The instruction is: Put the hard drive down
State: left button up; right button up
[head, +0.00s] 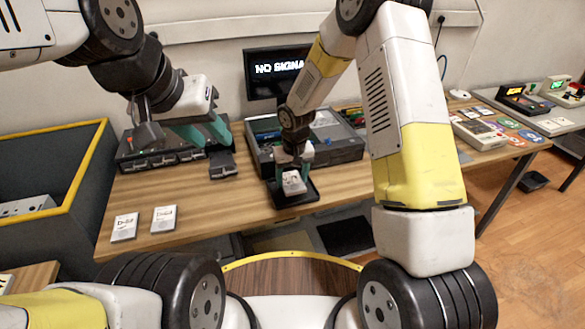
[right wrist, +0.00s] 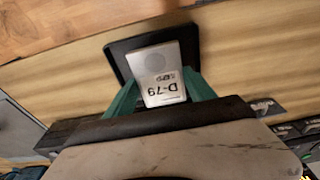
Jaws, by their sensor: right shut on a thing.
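A white-labelled hard drive (head: 294,184), marked D-79 in the right wrist view (right wrist: 163,75), is between the teal fingers of my right gripper (head: 292,172). The gripper is shut on it. The drive is over a small black tray (head: 297,199) near the table's front edge, whose dark rim also shows around it in the right wrist view (right wrist: 121,57). I cannot tell whether the drive touches the tray. My left gripper (head: 204,133) is at the back left beside a black drive-bay unit (head: 160,159), its teal fingers apart and nothing visible between them.
Two more white-labelled drives (head: 125,227) (head: 164,219) lie at the table's front left. A dark caddy (head: 222,166) sits below my left gripper. An open grey case (head: 335,140) and a monitor (head: 272,75) stand behind the tray. Bare wood lies left of the tray.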

aim_at(293, 181)
jog(key=shift+w, duration=0.4)
jog(key=shift+f, duration=1.8)
jog(key=shift+f, duration=0.1)
jog(key=o, duration=1.6)
